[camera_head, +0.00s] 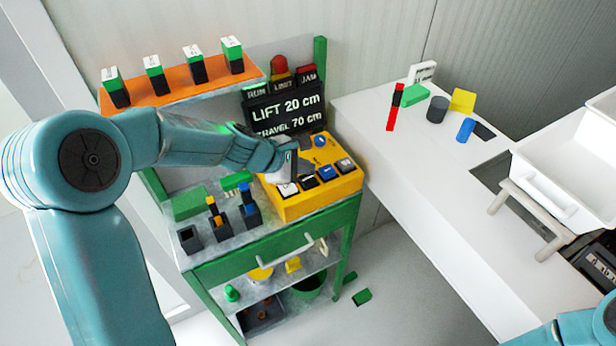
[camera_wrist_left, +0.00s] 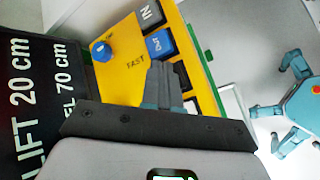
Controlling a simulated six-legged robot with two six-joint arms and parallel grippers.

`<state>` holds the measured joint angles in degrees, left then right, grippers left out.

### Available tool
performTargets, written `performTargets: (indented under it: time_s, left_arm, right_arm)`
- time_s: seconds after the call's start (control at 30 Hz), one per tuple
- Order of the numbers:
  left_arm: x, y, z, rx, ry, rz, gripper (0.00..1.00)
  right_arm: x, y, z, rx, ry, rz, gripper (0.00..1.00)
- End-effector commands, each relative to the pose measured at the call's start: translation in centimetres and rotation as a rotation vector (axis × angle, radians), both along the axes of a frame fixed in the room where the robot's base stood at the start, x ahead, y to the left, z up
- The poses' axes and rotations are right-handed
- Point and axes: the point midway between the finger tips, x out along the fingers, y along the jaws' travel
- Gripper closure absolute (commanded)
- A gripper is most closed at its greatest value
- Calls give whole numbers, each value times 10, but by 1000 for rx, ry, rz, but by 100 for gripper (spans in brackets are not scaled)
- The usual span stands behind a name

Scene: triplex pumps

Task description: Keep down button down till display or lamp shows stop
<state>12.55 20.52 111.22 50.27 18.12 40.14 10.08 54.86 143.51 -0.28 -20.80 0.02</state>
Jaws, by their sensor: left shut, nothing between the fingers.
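The yellow control box (camera_head: 330,190) stands on the green cart, with a row of buttons along its front. The front-left button is white (camera_head: 288,188); beside it are a dark button (camera_head: 308,181), a blue OUT button (camera_head: 326,173) and a grey IN button (camera_head: 345,164). No DOWN label is readable. My left gripper (camera_head: 284,166) is shut and empty over the box's left part. In the left wrist view its fingertips (camera_wrist_left: 167,82) cover part of the button row; contact cannot be told. The black display (camera_head: 288,112) reads "LIFT 20 cm, TRAVEL 70 cm". My right gripper is out of view.
RUN (camera_head: 256,93), LIMIT (camera_head: 283,84) and JAM (camera_head: 308,75) lamps sit above the display, with a red dome (camera_head: 279,63) on top. A blue knob (camera_head: 319,141) is on the box. An orange shelf (camera_head: 180,90) is behind my left arm; small holders (camera_head: 190,238) stand left of the box.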

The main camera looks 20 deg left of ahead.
Motion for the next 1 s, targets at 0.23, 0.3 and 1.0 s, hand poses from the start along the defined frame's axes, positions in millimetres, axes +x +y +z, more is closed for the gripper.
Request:
performTargets:
  time_s: [0.23,0.3,1.0]
  left_arm:
    - [0,0,0,0,0,0,100]
    - [0,0,0,0,0,0,100]
    - [0,0,-9,0,0,0,100]
  right_arm:
    - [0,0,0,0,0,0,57]
    - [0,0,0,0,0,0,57]
    - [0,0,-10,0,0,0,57]
